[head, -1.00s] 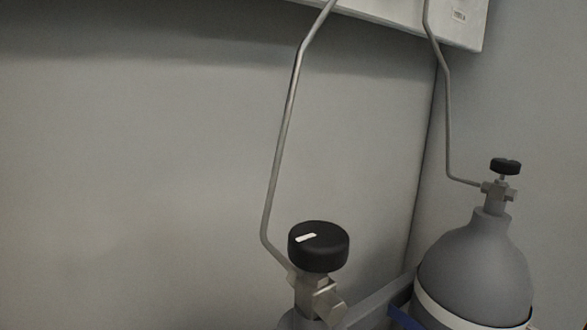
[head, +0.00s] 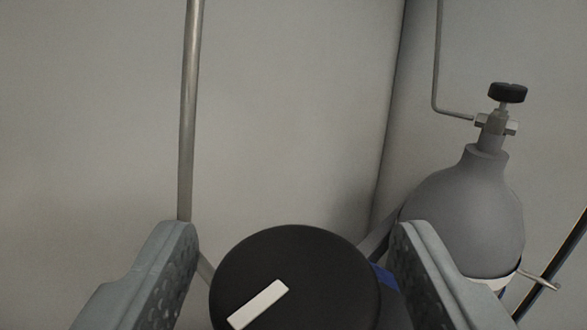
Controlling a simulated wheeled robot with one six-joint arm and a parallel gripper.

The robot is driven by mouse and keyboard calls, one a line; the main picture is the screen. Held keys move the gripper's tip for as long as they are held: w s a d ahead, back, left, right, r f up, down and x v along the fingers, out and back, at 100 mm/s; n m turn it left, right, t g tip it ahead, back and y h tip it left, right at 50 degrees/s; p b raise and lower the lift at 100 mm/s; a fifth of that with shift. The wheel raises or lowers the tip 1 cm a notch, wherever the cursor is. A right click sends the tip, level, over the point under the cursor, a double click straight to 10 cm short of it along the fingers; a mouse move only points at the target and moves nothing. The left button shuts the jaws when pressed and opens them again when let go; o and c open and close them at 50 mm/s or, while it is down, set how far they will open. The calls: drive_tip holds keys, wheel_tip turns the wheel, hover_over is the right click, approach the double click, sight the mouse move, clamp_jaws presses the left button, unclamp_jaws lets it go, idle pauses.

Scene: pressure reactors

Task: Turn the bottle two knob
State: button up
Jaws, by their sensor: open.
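A round black knob (head: 300,262) with a white mark (head: 258,304) fills the lower middle of the head view. The mark runs slantwise, from lower left to upper right. My gripper (head: 295,250) is open, with one grey finger on each side of the knob. A gap shows between the knob and the left finger; on the right the knob's side runs close to the finger, and I cannot tell whether they touch. The valve and bottle under this knob are hidden. Which bottle is number two is not marked in view.
A second grey bottle (head: 465,210) with its own black knob (head: 507,92) stands at the right. A metal pipe (head: 189,110) rises behind the left finger, and another pipe (head: 436,60) leads to the second bottle's valve. Plain grey wall (head: 290,100) lies behind.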

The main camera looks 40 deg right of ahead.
drive_tip(key=shift+x, duration=1.15)
drive_tip(key=shift+c, duration=0.4)
drive_tip(key=c, duration=0.9)
drive_tip(key=shift+r+n+t+y, duration=0.1)
drive_tip(key=shift+n+t+y, duration=0.2)
drive_tip(key=shift+y, duration=0.1)
drive_tip(key=shift+n+t+y, duration=0.8)
drive_tip(key=shift+n+y, duration=0.1)
drive_tip(key=shift+y, duration=0.2)
drive_tip(key=shift+w+a+n+t+y, duration=0.1)
drive_tip(key=shift+a+n+t+y, duration=0.1)
drive_tip(key=shift+n+t+y, duration=0.65)
drive_tip(key=shift+w+a+n+t+y, duration=0.15)
drive_tip(key=shift+n+t+y, duration=0.2)
drive_tip(key=shift+n+y, duration=0.85)
drive_tip(key=shift+a+n+t+y, duration=0.15)
drive_tip(key=shift+n+y, duration=0.2)
drive_tip(key=shift+y, duration=0.65)
drive_tip(key=shift+a+n+t+y, duration=0.15)
drive_tip(key=shift+n+y, duration=0.15)
drive_tip(key=shift+y, duration=0.65)
drive_tip(key=shift+d, duration=0.1)
